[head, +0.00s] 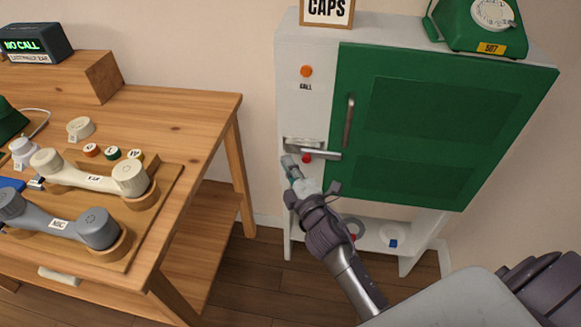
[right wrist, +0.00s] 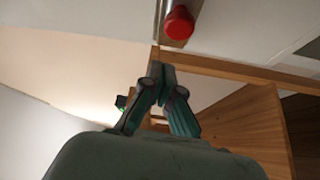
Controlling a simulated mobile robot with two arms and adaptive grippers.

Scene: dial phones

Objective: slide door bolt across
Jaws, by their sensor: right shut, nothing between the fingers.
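The door bolt (head: 320,154) is a short silver bar on the white cabinet frame, reaching onto the left edge of the green door (head: 420,120). Its red knob (head: 307,158) hangs just below the bar. In the right wrist view the red knob (right wrist: 179,23) and part of the silver bolt (right wrist: 163,14) show at the top. My right gripper (head: 291,164) is shut and empty, its tips just left of the knob. In the right wrist view the right gripper (right wrist: 159,76) points up below the knob, with a small gap in the picture. My left gripper is not in view.
The green door looks closed and has a vertical handle (head: 349,122). A wooden table (head: 190,112) with handsets (head: 92,178) stands left of the cabinet. A green phone (head: 475,28) and a CAPS sign (head: 327,10) stand on top of the cabinet.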

